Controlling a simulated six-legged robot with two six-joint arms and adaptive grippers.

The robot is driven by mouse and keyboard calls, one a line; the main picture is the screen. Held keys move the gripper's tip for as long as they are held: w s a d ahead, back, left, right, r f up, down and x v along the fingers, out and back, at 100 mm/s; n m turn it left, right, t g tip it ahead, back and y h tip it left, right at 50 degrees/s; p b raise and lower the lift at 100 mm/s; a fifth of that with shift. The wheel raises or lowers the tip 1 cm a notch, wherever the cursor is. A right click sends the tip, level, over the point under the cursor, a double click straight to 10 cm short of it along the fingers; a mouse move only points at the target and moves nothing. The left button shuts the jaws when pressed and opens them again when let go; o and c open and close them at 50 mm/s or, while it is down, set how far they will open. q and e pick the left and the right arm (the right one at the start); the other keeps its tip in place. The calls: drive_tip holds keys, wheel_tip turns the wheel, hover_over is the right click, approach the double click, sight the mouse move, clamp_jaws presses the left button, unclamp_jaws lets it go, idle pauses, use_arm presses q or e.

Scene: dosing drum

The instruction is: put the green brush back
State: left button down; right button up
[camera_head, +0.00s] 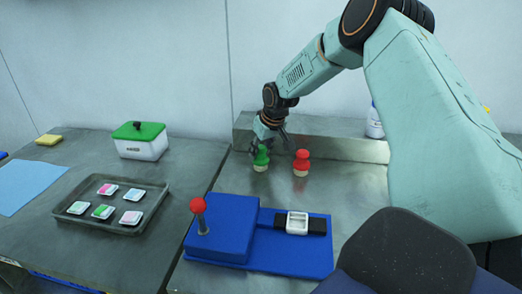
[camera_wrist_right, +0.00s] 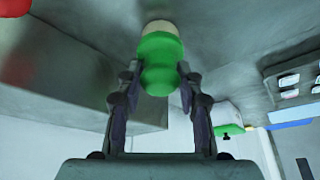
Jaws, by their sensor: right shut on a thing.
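The green brush (camera_head: 261,160) has a round green handle and a pale bristle base. It is upright at the metal counter, left of a red brush (camera_head: 301,162) of like shape. My right gripper (camera_head: 263,146) is over it from above, shut on its handle. In the right wrist view the green brush (camera_wrist_right: 160,62) is between the two fingers of the right gripper (camera_wrist_right: 158,74), its pale base facing the counter. Whether the base touches the counter I cannot tell. My left gripper is not in view.
A blue fixture (camera_head: 220,232) with a red-knobbed lever (camera_head: 199,212) stands in front. A tray (camera_head: 143,222) of small coloured packs and a white box with a green lid (camera_head: 140,140) are to the left. A raised ledge (camera_head: 345,146) and white bottle (camera_head: 374,122) are behind.

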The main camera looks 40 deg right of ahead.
drive_tip(key=o, duration=0.7)
drive_tip(key=shift+w+a+f, duration=0.1)
drive_tip(key=shift+w+f, duration=0.05)
drive_tip(key=shift+w, duration=0.1)
drive_tip(key=shift+o, duration=0.8)
drive_tip(key=shift+w+a, duration=0.1)
drive_tip(key=shift+o, duration=1.3)
drive_tip(key=shift+s+r, duration=0.4)
drive_tip(key=shift+s, duration=0.15)
drive_tip(key=shift+w+f, duration=0.2)
drive_tip(key=shift+w, duration=0.15)
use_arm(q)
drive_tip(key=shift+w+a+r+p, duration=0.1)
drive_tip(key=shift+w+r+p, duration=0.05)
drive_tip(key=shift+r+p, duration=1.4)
use_arm(e)
drive_tip(key=v, duration=1.2)
